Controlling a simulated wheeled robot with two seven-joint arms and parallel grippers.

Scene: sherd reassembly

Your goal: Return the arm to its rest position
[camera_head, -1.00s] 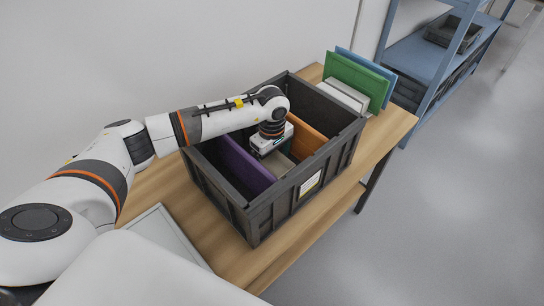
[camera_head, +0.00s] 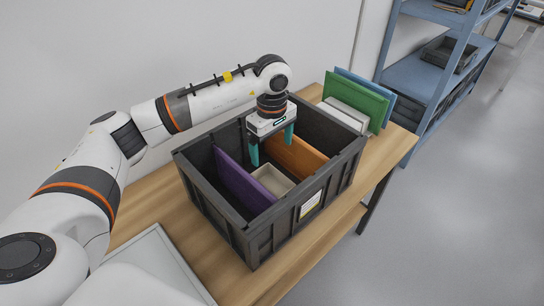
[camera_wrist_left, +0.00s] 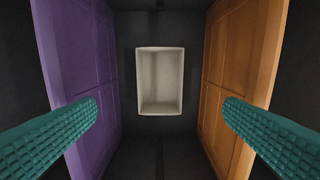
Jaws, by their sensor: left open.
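My left gripper (camera_head: 271,150) is open and empty, pointing down over the dark crate (camera_head: 258,222). Its teal fingers (camera_wrist_left: 160,125) show at both sides in the left wrist view, with nothing between them. Below it a small cream open box (camera_head: 272,180) lies on the crate floor; it also shows in the left wrist view (camera_wrist_left: 160,82). The box lies between a purple panel (camera_head: 242,182) and an orange panel (camera_head: 297,157), both leaning inside the crate. My right gripper is not in view.
The crate stands on a wooden table (camera_head: 215,262). Green (camera_head: 355,100) and blue (camera_head: 378,95) panels and a whitish one (camera_head: 342,114) stand behind it. A flat grey-edged board (camera_head: 160,258) lies at the front left. A blue shelf (camera_head: 425,68) stands at the back right.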

